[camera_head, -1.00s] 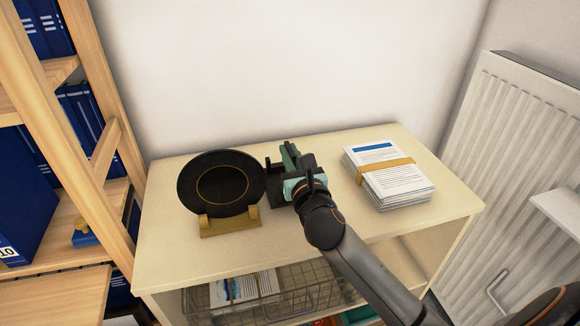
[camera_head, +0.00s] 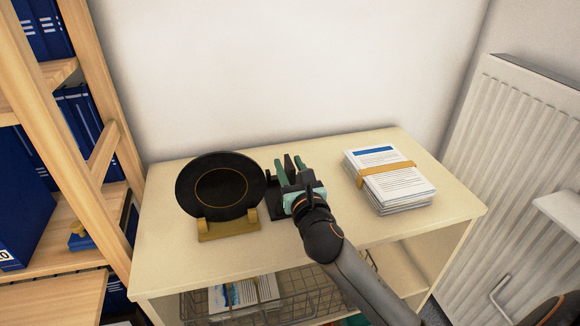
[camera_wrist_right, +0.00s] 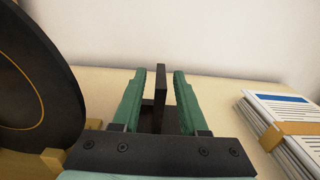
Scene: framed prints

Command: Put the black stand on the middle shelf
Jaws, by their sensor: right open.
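The black stand (camera_head: 275,207) is on the cream cabinet top, just right of a black plate; my right gripper hides much of it. In the right wrist view its upright black plate (camera_wrist_right: 162,92) rises between the green fingers. My right gripper (camera_head: 290,166) is open, with one finger on each side of that upright; small gaps show on both sides in the right wrist view (camera_wrist_right: 160,76). My left gripper is not in view. The wooden shelf unit (camera_head: 102,75) at the left has several levels; which is the middle shelf is not clear.
A black plate (camera_head: 222,187) leans in a gold stand (camera_head: 230,230) close on the left. A banded stack of papers (camera_head: 388,178) lies to the right. A wire basket (camera_head: 300,297) sits below the cabinet top (camera_head: 160,255). A radiator (camera_head: 515,150) stands at the right.

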